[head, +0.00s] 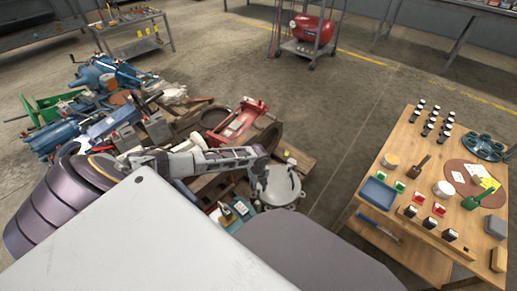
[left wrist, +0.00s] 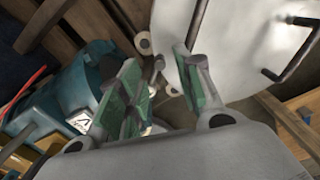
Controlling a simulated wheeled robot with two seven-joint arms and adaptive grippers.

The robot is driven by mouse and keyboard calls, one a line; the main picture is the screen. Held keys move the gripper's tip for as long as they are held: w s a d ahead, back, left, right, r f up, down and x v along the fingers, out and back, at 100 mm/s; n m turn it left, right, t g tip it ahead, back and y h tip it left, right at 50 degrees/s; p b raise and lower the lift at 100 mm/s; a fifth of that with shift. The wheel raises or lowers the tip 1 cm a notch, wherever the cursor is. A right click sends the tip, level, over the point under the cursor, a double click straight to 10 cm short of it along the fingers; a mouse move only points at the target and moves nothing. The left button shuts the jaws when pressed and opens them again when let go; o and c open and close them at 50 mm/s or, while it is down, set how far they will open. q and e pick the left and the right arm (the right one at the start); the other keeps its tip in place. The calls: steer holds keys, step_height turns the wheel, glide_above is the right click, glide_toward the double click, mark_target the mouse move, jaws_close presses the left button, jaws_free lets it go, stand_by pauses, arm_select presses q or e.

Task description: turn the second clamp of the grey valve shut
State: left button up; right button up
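The grey valve (head: 283,186), a round pale-grey body with small lugs at its rim, lies on the pallet lot in the head view. In the left wrist view, its pale face (left wrist: 237,42) with thin dark bars fills the upper right. My left gripper (head: 261,178) is at the valve's left edge. Its two green-padded fingers (left wrist: 158,88) are apart. A small grey peg-like part (left wrist: 154,68) shows between them; I cannot tell whether it is a clamp or whether a finger touches it. My right gripper is not in view.
A blue machine part (left wrist: 80,95) lies close to the left finger. Wooden pallet boards, a red frame (head: 238,122) and blue machines (head: 105,75) crowd the lot. A wooden table (head: 408,160) with small goods stands at right. The floor between is clear.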

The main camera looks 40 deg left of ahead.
arm_select(q)
steer(key=shift+s+r, duration=0.1)
steer(key=shift+r, duration=2)
